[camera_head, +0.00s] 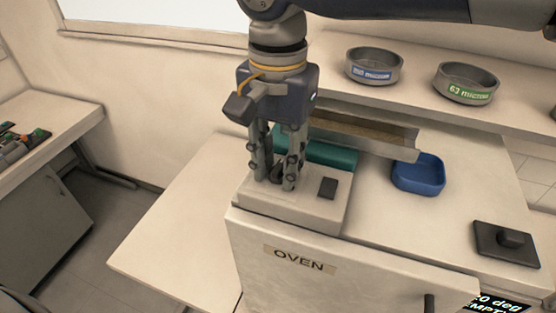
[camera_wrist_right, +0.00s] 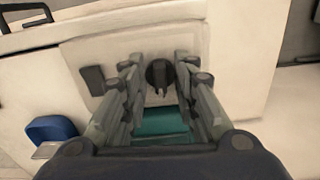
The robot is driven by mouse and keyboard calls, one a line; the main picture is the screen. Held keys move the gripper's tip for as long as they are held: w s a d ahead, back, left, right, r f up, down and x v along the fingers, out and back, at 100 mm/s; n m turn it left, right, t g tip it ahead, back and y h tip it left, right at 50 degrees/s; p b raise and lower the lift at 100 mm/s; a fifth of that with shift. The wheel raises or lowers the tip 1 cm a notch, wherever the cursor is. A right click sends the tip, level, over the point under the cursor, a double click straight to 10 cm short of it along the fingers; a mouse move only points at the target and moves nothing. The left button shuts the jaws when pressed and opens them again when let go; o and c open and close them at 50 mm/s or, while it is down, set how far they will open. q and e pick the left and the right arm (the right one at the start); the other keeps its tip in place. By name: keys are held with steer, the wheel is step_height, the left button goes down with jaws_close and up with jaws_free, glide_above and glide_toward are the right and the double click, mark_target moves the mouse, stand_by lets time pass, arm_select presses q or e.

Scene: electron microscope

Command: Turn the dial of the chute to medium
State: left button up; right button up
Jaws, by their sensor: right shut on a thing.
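The chute's dial (camera_head: 277,171) is a small dark round knob on top of the beige chute base (camera_head: 318,212). In the right wrist view the dial (camera_wrist_right: 159,74) shows between the fingertips, with a dark pointer mark on it. My right gripper (camera_head: 275,180) points straight down from above and is shut on the dial, one finger on each side. The fingers partly hide the dial in the head view, and I cannot read any setting marks. The chute's metal trough (camera_head: 375,135) and teal block (camera_head: 330,155) lie behind the base. My left gripper is not in view.
A dark switch (camera_head: 327,187) sits right of the dial. A blue tray (camera_head: 418,174) stands under the trough's end. Two grey sieves (camera_head: 374,66) are on the shelf behind. The oven (camera_head: 330,270) is in front, and a dark square pad with a knob (camera_head: 506,243) lies right.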

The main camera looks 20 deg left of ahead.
steer(key=shift+f+m+b, duration=0.1)
steer(key=shift+m+b, duration=0.5)
steer(key=shift+m, duration=0.5)
steer(key=m+b, duration=0.1)
steer(key=m, duration=0.1)
steer(key=shift+a+m, duration=0.1)
steer(key=shift+m, duration=0.2)
steer(key=m+b, duration=0.2)
steer(key=m, duration=0.2)
steer(key=shift+w+r+m, duration=0.1)
steer(key=shift+r+m, duration=0.1)
steer(key=shift+m, duration=0.9)
steer(key=o, duration=1)
steer(key=shift+a, duration=0.1)
